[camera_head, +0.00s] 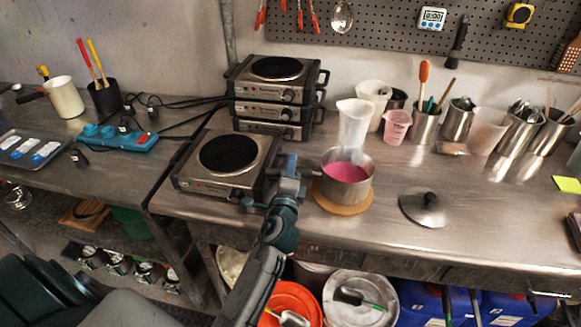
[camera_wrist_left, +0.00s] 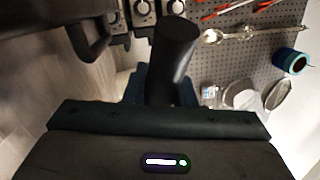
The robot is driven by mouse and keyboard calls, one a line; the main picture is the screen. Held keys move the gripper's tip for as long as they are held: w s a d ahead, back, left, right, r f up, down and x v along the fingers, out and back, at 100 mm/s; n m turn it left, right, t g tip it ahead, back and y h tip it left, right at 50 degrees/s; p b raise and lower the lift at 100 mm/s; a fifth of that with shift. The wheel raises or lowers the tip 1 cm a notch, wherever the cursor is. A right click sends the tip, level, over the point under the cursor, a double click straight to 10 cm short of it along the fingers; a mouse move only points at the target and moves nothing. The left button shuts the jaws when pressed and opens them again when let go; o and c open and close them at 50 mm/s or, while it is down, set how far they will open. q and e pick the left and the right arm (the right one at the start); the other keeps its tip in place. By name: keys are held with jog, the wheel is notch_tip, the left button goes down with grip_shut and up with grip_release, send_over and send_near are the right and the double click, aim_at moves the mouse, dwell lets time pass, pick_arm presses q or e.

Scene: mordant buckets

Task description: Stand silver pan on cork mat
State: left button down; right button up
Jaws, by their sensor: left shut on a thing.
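The silver pan (camera_head: 335,195) is upright and holds pink liquid. It is over the round cork mat (camera_head: 345,210), whose front and left rim show below it. I cannot tell whether a small gap is left between them. My left gripper (camera_head: 288,181) is at the pan's left side, shut on its handle. In the left wrist view the dark handle (camera_wrist_left: 173,58) stands up between the jaws, which are largely hidden. My right gripper is not in view.
A hotplate (camera_head: 220,190) stands left of the pan, with stacked hotplates (camera_head: 270,110) behind. A plastic jug (camera_head: 353,125) stands just behind the pan. A lid (camera_head: 425,209) lies to its right. The bench front on the right is largely clear.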

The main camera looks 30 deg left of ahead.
pick_arm(q)
jog(key=shift+f+b, duration=0.2)
jog(key=shift+b, duration=0.1)
dwell(0.4)
jog(key=c, duration=1.1)
grip_release()
jog(key=b+v, duration=0.2)
jog(key=v, duration=0.7)
jog(key=shift+s+d+f, duration=0.1)
jog(key=shift+s+f, duration=0.1)
jog(key=shift+s, duration=0.15)
jog(key=shift+s+d, duration=0.2)
jog(key=shift+s, duration=0.4)
